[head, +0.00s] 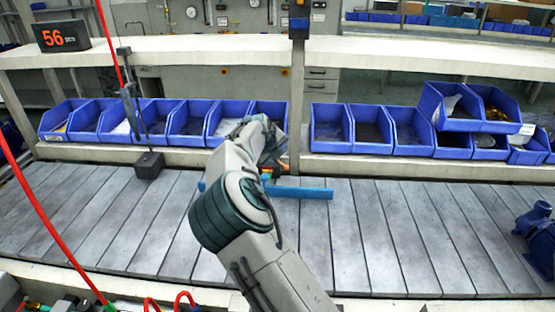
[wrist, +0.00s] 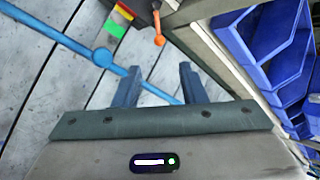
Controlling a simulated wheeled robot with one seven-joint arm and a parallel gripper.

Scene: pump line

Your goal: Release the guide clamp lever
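In the wrist view an orange lever (wrist: 158,22) with a ball end sits on a dark block (wrist: 143,8) beside green, yellow and red markings (wrist: 117,20). It looks like the clamp lever. A blue guide bar (wrist: 60,37) with a round blue knob (wrist: 103,57) runs diagonally, passing behind my left finger. My gripper (wrist: 160,68) is open, with nothing between its fingers except the bar showing beyond; the lever's ball is just past the fingertips. In the head view the blue bar (head: 300,192) lies over the slats, and my arm hides the gripper and most of the clamp.
A grey slatted conveyor (head: 380,240) fills the middle. Blue bins (head: 370,130) line the shelf behind it and also show close at the right in the wrist view (wrist: 285,60). A blue pump (head: 538,230) stands at the far right. A dark block with a rod (head: 149,165) stands at left.

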